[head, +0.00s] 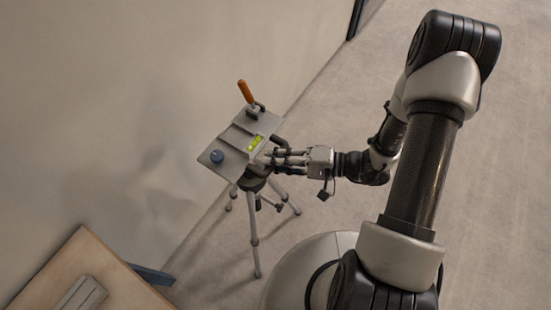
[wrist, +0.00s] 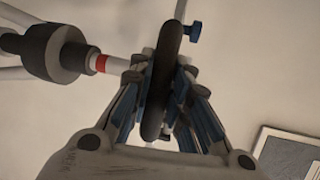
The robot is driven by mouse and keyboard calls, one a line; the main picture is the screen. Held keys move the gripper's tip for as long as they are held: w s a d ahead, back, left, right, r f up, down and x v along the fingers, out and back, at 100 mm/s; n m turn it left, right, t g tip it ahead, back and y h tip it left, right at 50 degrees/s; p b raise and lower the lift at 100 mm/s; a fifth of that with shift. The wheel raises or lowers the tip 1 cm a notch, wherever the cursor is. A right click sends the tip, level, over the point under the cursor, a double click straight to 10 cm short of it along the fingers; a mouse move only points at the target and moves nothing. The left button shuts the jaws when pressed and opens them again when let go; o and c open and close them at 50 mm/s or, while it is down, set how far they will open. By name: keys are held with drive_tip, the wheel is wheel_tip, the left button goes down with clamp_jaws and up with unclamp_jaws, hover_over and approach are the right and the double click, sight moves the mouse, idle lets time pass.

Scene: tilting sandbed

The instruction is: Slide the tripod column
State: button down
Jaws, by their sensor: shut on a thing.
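The tripod (head: 254,222) stands upright on the floor, legs spread, with a grey tilted plate (head: 222,160) on top. In the wrist view its grey column (wrist: 120,65) has a red band beside a black collar (wrist: 55,53). My gripper (head: 272,157) reaches in from the right, just under the plate's edge. In the wrist view my gripper (wrist: 160,78) is shut on a dark rounded part (wrist: 163,75), seen edge-on between the fingers, at the column's end. A blue knob (wrist: 194,31) is beside it. The fingertips are partly hidden.
A wooden table (head: 65,265) with a grey object (head: 82,295) is at lower left. A wall stands behind the tripod; floor at right is open.

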wheel_tip(320, 180, down, 8)
drive_tip(key=b, duration=0.7)
drive_tip(key=shift+b, duration=0.3)
drive_tip(key=shift+f, duration=0.1)
drive_tip(key=c, duration=1.5)
unclamp_jaws()
drive_tip(key=v, duration=1.2)
